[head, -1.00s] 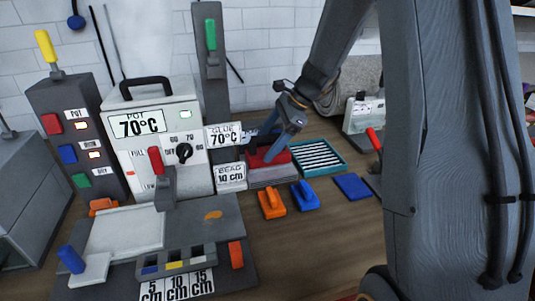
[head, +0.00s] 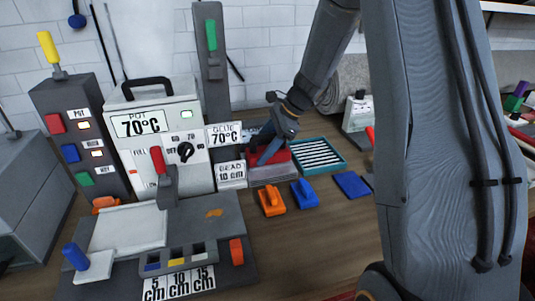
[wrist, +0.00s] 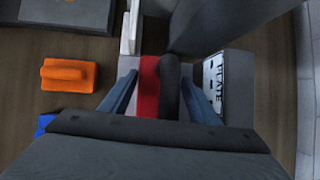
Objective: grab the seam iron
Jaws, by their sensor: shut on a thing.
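The seam iron, as far as I can tell, is the red-bodied thing (head: 281,157) on a grey block (head: 272,174) at the back of the bench. In the wrist view its red strip (wrist: 148,85) and dark rounded handle (wrist: 169,88) lie between my two blue-grey fingers. My gripper (head: 262,155) reaches down over it in the head view and is shut on it. In the wrist view, my gripper (wrist: 158,98) has one finger on each side; the exact contact is hidden. The iron appears to be still at its block.
A white pot unit (head: 160,138) marked 70°C stands to the left. A teal tray (head: 318,156) is close on the right. Orange (head: 271,201) and blue (head: 305,194) handled blocks and a blue pad (head: 352,185) lie in front. A "PLATE" label (wrist: 213,85) is beside my gripper.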

